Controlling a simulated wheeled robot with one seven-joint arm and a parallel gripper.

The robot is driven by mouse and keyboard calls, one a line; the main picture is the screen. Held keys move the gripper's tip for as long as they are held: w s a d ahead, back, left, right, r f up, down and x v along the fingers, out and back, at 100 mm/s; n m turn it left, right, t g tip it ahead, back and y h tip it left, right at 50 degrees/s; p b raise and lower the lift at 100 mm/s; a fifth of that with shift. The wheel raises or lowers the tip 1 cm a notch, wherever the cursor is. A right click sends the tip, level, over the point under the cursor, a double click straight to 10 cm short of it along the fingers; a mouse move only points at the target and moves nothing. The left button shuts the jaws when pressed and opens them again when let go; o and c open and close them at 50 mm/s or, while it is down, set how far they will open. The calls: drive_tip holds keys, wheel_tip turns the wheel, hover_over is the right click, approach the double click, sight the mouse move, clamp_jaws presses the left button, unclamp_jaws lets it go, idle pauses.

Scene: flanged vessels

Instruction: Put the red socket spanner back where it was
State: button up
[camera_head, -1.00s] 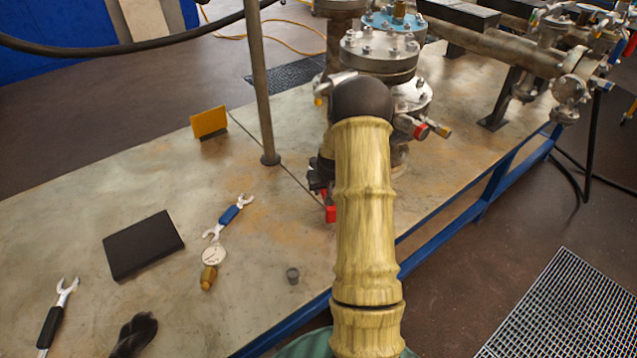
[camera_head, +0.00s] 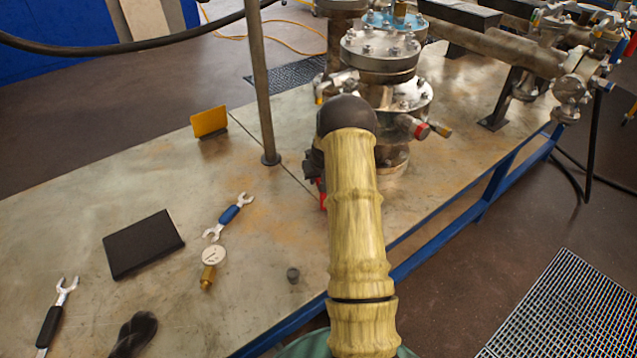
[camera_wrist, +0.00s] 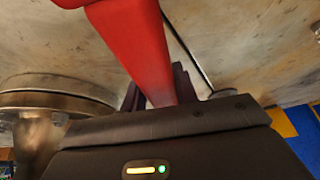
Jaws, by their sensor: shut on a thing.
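The red socket spanner (camera_wrist: 138,45) fills the upper middle of the wrist view. My gripper (camera_wrist: 157,93) is shut on it, with dark fingers on both sides of the red shaft. In the head view only a small red piece of the spanner (camera_head: 322,196) shows beside my arm, above the bench. My gripper (camera_head: 314,170) is mostly hidden there behind my own arm. The spanner's far end is cut off in the wrist view, and I cannot see its whole shape.
The metal bench (camera_head: 150,175) carries a flanged vessel (camera_head: 385,55) just behind my gripper and an upright post (camera_head: 259,90). A blue spanner (camera_head: 229,215), gauge (camera_head: 213,258), black pad (camera_head: 143,244), black-handled spanner (camera_head: 52,318) and yellow plate (camera_head: 209,122) lie or stand left.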

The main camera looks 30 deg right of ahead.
drive_tip(key=shift+w+f, duration=0.1)
drive_tip(key=shift+f, duration=0.7)
drive_tip(key=shift+f, duration=0.2)
drive_tip(key=o, duration=1.1)
drive_tip(key=p+v, duration=0.1)
drive_tip(key=v, duration=1.1)
drive_tip(key=shift+r, duration=0.15)
